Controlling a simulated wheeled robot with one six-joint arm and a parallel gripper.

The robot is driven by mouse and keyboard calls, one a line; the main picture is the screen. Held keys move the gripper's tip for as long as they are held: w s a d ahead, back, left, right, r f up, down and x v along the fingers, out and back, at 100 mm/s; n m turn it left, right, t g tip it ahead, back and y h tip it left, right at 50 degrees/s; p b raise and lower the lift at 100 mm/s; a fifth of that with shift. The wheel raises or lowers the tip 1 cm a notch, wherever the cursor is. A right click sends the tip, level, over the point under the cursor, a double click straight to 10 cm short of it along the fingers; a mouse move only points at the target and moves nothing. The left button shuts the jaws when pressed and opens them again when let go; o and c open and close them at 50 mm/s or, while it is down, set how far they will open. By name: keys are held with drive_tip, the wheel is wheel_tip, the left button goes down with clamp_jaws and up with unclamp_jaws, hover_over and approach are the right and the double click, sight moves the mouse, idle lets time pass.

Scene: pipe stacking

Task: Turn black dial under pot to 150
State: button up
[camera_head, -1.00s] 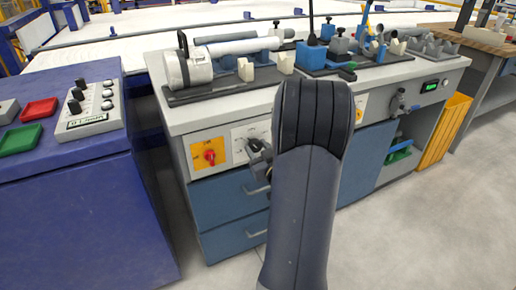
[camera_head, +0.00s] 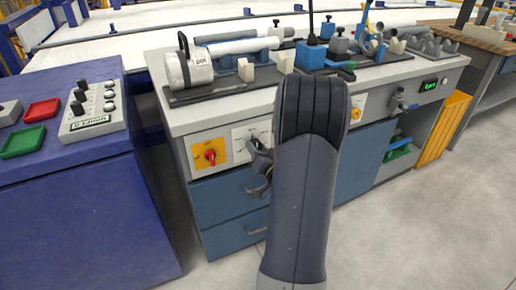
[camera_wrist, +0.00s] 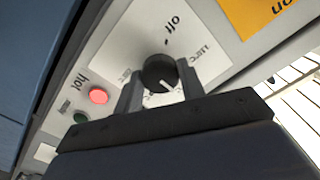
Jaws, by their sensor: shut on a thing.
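The black dial (camera_wrist: 157,70) sits on a white plate (camera_wrist: 122,48) with "off" and small temperature marks that I cannot read surely. Its white pointer line faces the lower right in the wrist view, away from "off". My gripper (camera_wrist: 161,84) has one finger on each side of the dial and is shut on it. In the head view, my gripper (camera_head: 261,170) is at the bench front, partly hidden by my arm, which also hides the dial. The white pot (camera_head: 190,68) lies on the bench top above the plate (camera_head: 243,138).
A pink-red button (camera_wrist: 98,96) and a green button (camera_wrist: 80,118) lie left of the dial in the wrist view. A red switch on a yellow plate (camera_head: 199,151) is left of my gripper. Blue drawers (camera_head: 232,205) lie below. Floor at right is open.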

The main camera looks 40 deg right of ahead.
idle(0.4)
drive_tip(key=o, duration=1)
drive_tip(key=p+v, duration=0.1)
drive_tip(key=v, duration=0.9)
drive_tip(key=shift+s, duration=0.4)
drive_tip(key=b+x, duration=0.1)
drive_tip(key=x, duration=1)
drive_tip(key=shift+a, duration=0.1)
drive_tip(key=shift+s, duration=0.15)
